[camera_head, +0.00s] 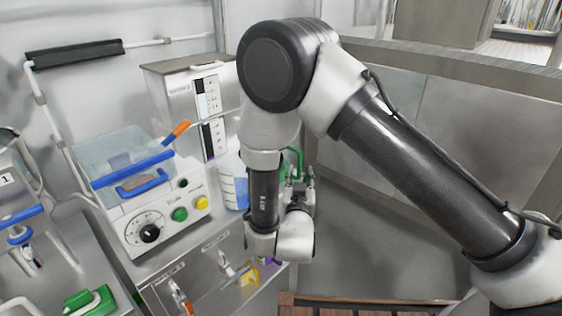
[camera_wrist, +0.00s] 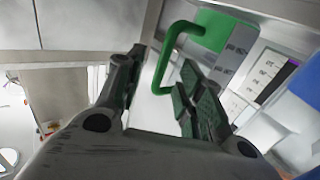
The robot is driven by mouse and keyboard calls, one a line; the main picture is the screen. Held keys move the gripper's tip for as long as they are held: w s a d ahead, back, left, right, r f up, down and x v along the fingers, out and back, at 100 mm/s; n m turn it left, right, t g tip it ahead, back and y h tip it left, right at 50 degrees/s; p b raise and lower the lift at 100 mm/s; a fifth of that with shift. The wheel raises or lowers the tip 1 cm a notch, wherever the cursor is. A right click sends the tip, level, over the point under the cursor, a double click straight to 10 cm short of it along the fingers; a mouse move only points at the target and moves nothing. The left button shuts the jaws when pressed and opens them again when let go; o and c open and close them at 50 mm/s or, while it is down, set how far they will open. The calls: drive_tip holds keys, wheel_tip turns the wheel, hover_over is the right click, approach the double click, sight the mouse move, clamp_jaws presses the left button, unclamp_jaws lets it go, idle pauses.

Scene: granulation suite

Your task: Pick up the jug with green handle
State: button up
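The jug's green handle (camera_head: 298,153) shows just right of my arm in the head view, beside the metal cabinet. Most of the jug is hidden behind my arm there; a pale, translucent container with blue on it shows left of the arm, and I cannot tell whether it is the same jug. In the wrist view the green handle (camera_wrist: 173,50) is a bent bar whose lower end reaches between the two fingers. My gripper (camera_wrist: 160,92) is open, one finger on each side, with a gap around the handle. In the head view my gripper (camera_head: 300,184) is partly hidden by the wrist.
A white control box (camera_head: 165,215) with a clear blue-edged lid stands left of my arm. A metal cabinet (camera_head: 190,88) stands behind. Valves (camera_head: 228,265) project along the bench's front. Grey wall panels (camera_head: 450,130) stand at the right, with open floor before them.

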sight(299, 166)
drive_tip(key=w, duration=0.6)
drive_tip(key=shift+a+r, duration=0.15)
drive_tip(key=shift+a, duration=0.05)
clamp_jaws()
